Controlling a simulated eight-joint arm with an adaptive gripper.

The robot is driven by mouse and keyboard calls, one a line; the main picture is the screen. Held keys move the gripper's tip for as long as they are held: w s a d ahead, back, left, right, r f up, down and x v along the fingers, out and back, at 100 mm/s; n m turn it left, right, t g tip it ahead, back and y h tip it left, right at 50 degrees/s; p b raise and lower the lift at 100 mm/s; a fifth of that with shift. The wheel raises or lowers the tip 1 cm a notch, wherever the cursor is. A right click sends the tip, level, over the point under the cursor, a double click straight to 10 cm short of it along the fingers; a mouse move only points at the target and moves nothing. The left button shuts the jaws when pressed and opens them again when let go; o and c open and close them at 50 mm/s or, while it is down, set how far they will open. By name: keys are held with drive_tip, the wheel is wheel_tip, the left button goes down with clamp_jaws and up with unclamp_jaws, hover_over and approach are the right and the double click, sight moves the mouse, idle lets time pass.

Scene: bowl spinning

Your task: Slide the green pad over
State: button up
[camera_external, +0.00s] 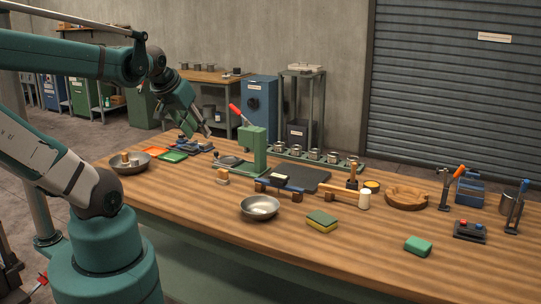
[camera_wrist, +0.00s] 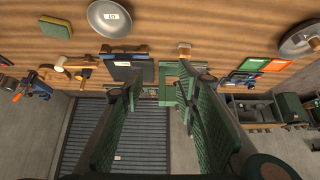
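A flat green pad (camera_external: 172,156) lies on the far left part of the table, beside a flat orange pad (camera_external: 153,151). Other green items are a green block (camera_external: 417,246) near the front right and a yellow sponge with a green top (camera_external: 321,221); the sponge also shows in the wrist view (camera_wrist: 56,27). My gripper (camera_external: 206,131) is above the far side of the table, up and right of the flat pads. Its fingers (camera_wrist: 160,85) are apart, with nothing held.
A green toggle press (camera_external: 254,150) with a red handle stands right of my gripper. A metal bowl (camera_external: 260,207) sits near the front edge, and another bowl (camera_external: 130,163) with items in it is at the left. Tools and a wooden ring (camera_external: 407,199) occupy the right side.

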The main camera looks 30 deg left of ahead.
drive_tip(key=c, duration=0.7)
drive_tip(key=shift+w+d+r, duration=0.2)
drive_tip(key=shift+w, duration=0.05)
clamp_jaws()
drive_tip(key=w+d+r+m+g+h, duration=0.1)
drive_tip(key=w+d+r+m+g, duration=0.4)
drive_tip(key=w+d, duration=1.1)
drive_tip(key=w+d+m, duration=0.3)
drive_tip(key=w+d, duration=0.2)
drive_tip(key=d, duration=0.7)
drive_tip(key=w+d+m, duration=0.2)
drive_tip(key=w+d, duration=0.3)
drive_tip(key=d, duration=0.7)
drive_tip(key=w+d+f+m+g+y, duration=0.15)
drive_tip(key=d+f, duration=0.25)
drive_tip(key=d, duration=0.9)
drive_tip(key=s+d+f+m, duration=0.2)
drive_tip(key=s+d+f, duration=0.1)
drive_tip(key=d+f, duration=0.4)
drive_tip(key=s+d+f+m+y, duration=0.1)
drive_tip(key=s+d+f, duration=0.3)
drive_tip(key=d, duration=1)
drive_tip(key=s+d+f+m+y, duration=0.1)
drive_tip(key=s+d+f+m, duration=0.2)
drive_tip(key=d+f, duration=0.6)
drive_tip(key=shift+s+d+f+g, duration=0.4)
drive_tip(key=shift+s+d, duration=0.2)
drive_tip(key=shift+d, duration=0.45)
drive_tip(key=shift+m, duration=0.25)
